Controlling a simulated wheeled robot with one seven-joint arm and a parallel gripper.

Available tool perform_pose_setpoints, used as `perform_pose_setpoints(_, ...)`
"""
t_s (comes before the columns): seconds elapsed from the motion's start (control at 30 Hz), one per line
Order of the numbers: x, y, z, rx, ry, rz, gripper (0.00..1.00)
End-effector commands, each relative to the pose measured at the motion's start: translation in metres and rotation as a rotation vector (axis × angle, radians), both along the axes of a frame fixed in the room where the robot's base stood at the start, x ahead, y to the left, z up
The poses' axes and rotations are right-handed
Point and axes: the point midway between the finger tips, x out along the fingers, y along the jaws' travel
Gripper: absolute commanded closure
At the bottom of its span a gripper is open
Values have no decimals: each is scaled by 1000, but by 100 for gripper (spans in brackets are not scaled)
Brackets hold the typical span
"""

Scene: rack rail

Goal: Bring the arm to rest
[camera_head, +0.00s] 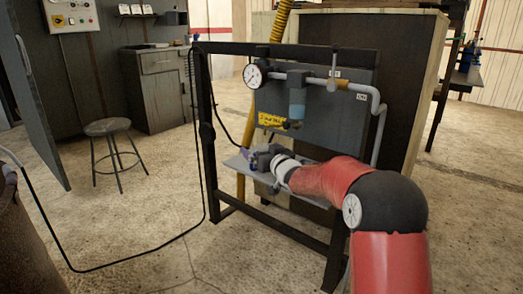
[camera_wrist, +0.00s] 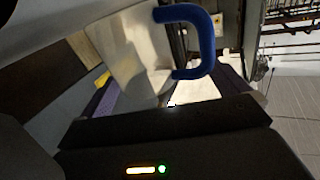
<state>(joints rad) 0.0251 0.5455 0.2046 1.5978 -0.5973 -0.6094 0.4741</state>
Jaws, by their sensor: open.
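My red arm reaches in from the lower right in the head view. It ends in my grey gripper (camera_head: 262,162), which is over the small grey shelf (camera_head: 239,162) on the front of the dark rack frame (camera_head: 204,130). The gripper is open. Its fingertips are small in this view, and I cannot tell whether they touch the shelf. In the wrist view, a dark housing with a lit indicator fills the bottom. A blue curved handle-like piece (camera_wrist: 207,40) stands against a pale plate (camera_wrist: 130,45); I cannot tell what it belongs to.
On the rack are a round gauge (camera_head: 254,76), a grey pipe (camera_head: 381,125), a blue-grey filter unit (camera_head: 296,98) and a yellow label (camera_head: 280,122). A black hose (camera_head: 125,264) loops over the floor to the left. A stool (camera_head: 108,128) stands on open floor at the left.

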Motion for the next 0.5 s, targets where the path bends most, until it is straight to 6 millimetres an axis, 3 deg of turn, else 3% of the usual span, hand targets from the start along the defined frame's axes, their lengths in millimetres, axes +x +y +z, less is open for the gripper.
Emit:
perform_pose_setpoints(0.3,-47,-25,0,0,0,-2,0)
perform_pose_setpoints(0.5,-64,-35,5,-18,12,-22,0)
